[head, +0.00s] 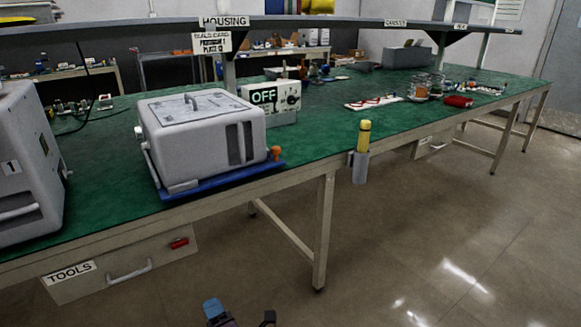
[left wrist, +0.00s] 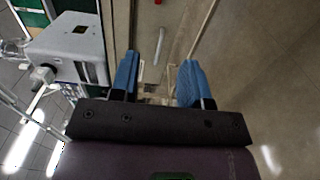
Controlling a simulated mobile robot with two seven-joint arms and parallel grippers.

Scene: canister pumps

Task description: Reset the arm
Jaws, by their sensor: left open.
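My left gripper (head: 240,314) shows at the bottom edge of the head view, low in front of the workbench and over the floor. It is open. In the left wrist view its two blue fingers (left wrist: 159,78) stand apart with nothing between them. The rest of the left arm is out of the head view. My right gripper is in neither view.
A green-topped workbench (head: 329,125) carries a grey machine (head: 205,135) on a blue base, and a box reading OFF (head: 272,97). A yellow-topped cylinder (head: 363,137) sits in a holder on the front edge. A TOOLS drawer (head: 120,268) is below. Floor at right is clear.

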